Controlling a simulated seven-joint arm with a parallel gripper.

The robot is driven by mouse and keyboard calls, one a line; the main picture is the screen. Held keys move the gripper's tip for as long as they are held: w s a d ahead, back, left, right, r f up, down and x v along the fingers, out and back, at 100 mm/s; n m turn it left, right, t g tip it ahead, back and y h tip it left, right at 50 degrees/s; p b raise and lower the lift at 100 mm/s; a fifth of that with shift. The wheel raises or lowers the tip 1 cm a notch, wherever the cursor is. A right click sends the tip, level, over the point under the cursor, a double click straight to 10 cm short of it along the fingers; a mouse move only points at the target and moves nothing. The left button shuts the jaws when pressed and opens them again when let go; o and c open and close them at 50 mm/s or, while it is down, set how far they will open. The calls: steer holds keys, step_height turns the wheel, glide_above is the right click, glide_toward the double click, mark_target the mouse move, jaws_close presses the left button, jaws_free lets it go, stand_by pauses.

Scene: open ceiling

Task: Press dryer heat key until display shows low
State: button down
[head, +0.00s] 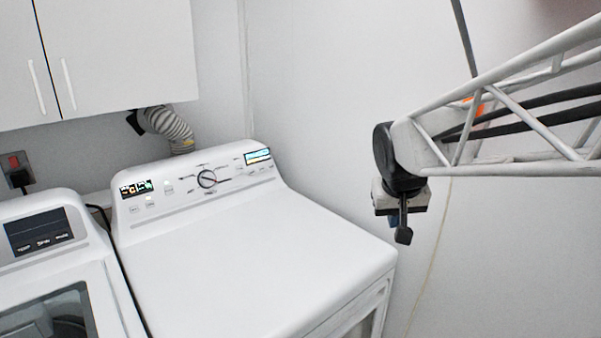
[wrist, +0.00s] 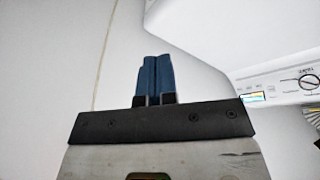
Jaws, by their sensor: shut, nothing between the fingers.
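The white dryer (head: 240,260) stands in the middle of the head view. Its sloped control panel has a round dial (head: 207,178), a dark display with light characters (head: 136,188) at the left, and a small blue-and-yellow screen (head: 257,156) at the right. Small keys lie around them; their labels are too small to read, and I cannot tell which is the heat key. My gripper (head: 403,236) hangs right of the dryer, apart from the panel. In the wrist view its blue fingers (wrist: 154,78) are shut and empty. The dial (wrist: 309,82) also shows there, upside down.
A washer (head: 40,250) with a dark display stands left of the dryer. White cabinets (head: 110,50) hang above. A ribbed hose (head: 168,126) runs behind the dryer. A wall stands close on the right; the space above the dryer top is clear.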

mark_target(252, 172)
steer(key=w+a+t, duration=0.1)
steer(key=w+a, duration=0.3)
steer(key=w, duration=0.4)
steer(key=w+a+f+n, duration=0.1)
steer(key=w+a, duration=0.3)
steer(key=w, duration=0.4)
steer(key=w+a+t, duration=0.1)
steer(key=w+a, duration=0.4)
steer(key=w, duration=0.3)
steer(key=w+a+f, duration=0.3)
steer(key=w+a, duration=0.3)
steer(key=a, duration=0.1)
steer(key=w+a+f+n+t, duration=0.1)
steer(key=w+a+f, duration=0.3)
steer(key=w+a, duration=0.3)
steer(key=w+a+f+n+y, duration=0.1)
steer(key=w+a+f, duration=0.2)
steer(key=w+a, duration=0.4)
steer(key=shift+w+f+t, duration=0.2)
steer(key=shift+f+t, duration=0.1)
steer(key=shift+f, duration=0.1)
steer(key=shift+w, duration=0.1)
steer(key=w+a+f, duration=0.3)
steer(key=w+a, duration=0.2)
steer(key=shift+w+a, duration=0.3)
steer(key=shift+a, duration=0.05)
steer(key=shift+w+a+f, duration=0.2)
steer(key=shift+w+a, duration=0.15)
steer(key=shift+w, duration=0.05)
stand_by(1.8)
